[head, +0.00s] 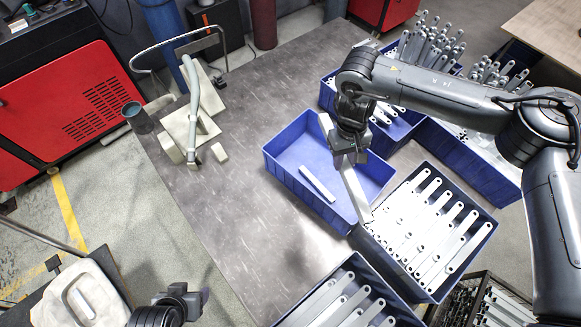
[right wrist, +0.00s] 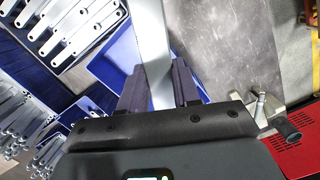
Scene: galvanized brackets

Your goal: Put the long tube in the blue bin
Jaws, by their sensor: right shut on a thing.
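A long, pale grey tube (head: 352,190) is gripped in my right gripper (head: 350,157). It slants above the right part of the blue bin (head: 285,180), with its lower end by the bin's right front corner. In the right wrist view the tube (right wrist: 153,45) runs between the two dark fingers (right wrist: 158,88), which touch its sides. The blue bin stands on the grey table and holds one shorter pale bar (head: 318,184); the arm and tube hide part of its inside. My left gripper (head: 190,299) is at the bottom edge, away from the bin; its jaws are unclear.
Blue crates of galvanized brackets stand right of the bin (head: 487,240), in front (head: 412,318) and behind (head: 385,140). A pale fixture with a curved tube (head: 192,110) stands at the table's left.

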